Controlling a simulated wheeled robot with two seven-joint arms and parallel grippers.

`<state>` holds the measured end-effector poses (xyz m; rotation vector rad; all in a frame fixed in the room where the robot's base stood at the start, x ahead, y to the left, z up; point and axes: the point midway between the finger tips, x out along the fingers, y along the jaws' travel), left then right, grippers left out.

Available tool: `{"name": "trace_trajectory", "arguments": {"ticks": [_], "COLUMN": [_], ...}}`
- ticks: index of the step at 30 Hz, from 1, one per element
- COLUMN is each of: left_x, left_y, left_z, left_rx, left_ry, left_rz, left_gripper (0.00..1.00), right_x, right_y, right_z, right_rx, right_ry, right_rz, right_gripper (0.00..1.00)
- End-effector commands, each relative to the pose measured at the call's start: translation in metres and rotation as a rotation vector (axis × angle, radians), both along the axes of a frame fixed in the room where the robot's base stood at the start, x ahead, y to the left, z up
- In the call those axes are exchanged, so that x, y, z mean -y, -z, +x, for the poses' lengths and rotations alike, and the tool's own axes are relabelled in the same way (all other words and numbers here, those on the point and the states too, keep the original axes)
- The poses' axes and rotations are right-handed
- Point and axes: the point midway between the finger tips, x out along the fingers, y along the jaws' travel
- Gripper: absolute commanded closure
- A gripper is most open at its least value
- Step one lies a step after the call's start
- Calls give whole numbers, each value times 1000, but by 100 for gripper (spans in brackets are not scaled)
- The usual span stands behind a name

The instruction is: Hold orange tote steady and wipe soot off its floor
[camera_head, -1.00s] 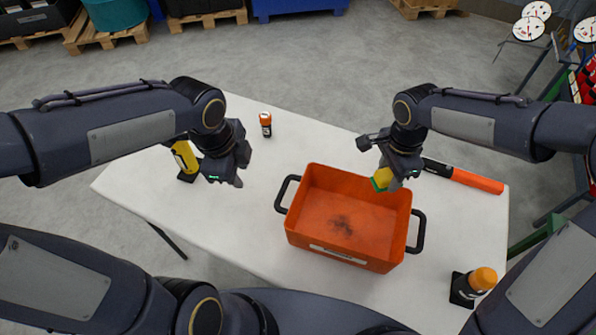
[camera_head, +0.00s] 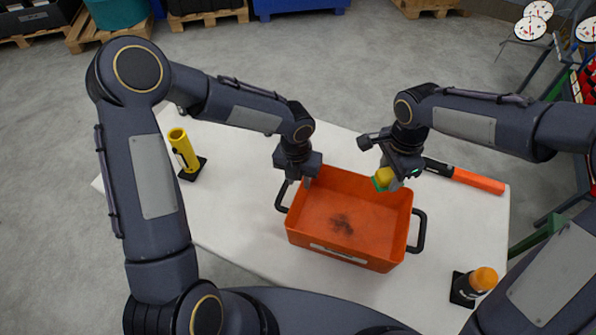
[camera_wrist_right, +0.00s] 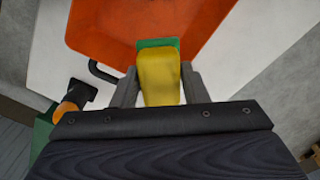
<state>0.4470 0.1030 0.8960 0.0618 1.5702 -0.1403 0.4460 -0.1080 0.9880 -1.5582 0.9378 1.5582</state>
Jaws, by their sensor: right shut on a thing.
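The orange tote (camera_head: 312,235) stands on the white table, with a black handle at its left end and another at its right. A dark soot patch (camera_head: 341,224) lies on its floor. My right gripper (camera_head: 388,180) is shut on a yellow sponge (camera_head: 384,177) with a green face, above the tote's far right rim. The sponge also shows between the fingers in the right wrist view (camera_wrist_right: 160,80), green face away from the gripper. My left gripper (camera_head: 298,184) is by the tote's far left corner, near the left handle, its fingers apart; contact is unclear.
A yellow cylinder (camera_head: 183,150) on a black base stands at the table's left. A black and orange stick-like object (camera_head: 470,178) lies at right. An orange-topped bottle (camera_head: 482,280) stands at near right.

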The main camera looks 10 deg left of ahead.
Motion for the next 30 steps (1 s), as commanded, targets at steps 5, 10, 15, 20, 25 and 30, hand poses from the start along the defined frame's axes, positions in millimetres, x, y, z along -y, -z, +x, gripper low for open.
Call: {"name": "trace_trajectory", "arguments": {"ticks": [5,10,15,20,25,30], "left_x": [2,3,4,4,4,4], "left_y": [37,66,83,89,90,89], "left_z": [-2,-2,-1,-1,-1,-1], "left_rx": [-5,-5,-2,-1,0,0], "left_ry": [1,-1,-3,-3,-3,-3], "left_rz": [1,1,0,0,0,0], "left_gripper": [71,71,71,71,71,84], "right_x": [0,0,0,0,0,0], "right_y": [0,0,0,0,0,0], "right_z": [0,0,0,0,0,0], "right_rx": [0,0,0,0,0,0], "right_ry": [0,0,0,0,0,0], "right_rz": [0,0,0,0,0,0], "right_gripper": [82,82,82,82,82,82]}}
